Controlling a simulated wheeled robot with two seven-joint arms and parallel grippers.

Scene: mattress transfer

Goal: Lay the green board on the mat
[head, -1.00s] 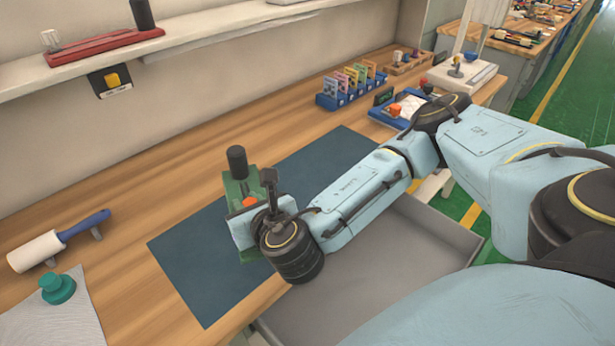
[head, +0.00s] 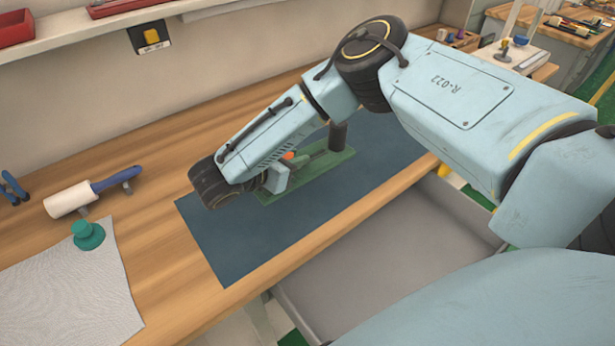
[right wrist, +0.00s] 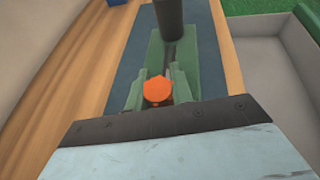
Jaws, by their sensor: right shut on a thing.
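The green board (head: 322,167) carries a black cylinder (head: 337,137) and an orange part (head: 288,155). It is about level over the dark blue mat (head: 235,245); I cannot tell whether it touches the mat or hovers just above. My right gripper (head: 282,172) is shut on the board near the orange part, partly hidden by my own wrist. In the right wrist view the board (right wrist: 190,70) extends ahead of the gripper over the mat, with the cylinder at its far end. My left gripper is not in view.
A white roller with a blue handle (head: 95,190) lies left of the mat. A teal knob (head: 88,235) stands on a grey cloth (head: 70,285) at the front left. A grey tray (head: 360,280) is below the table's front edge. The mat's front left part is clear.

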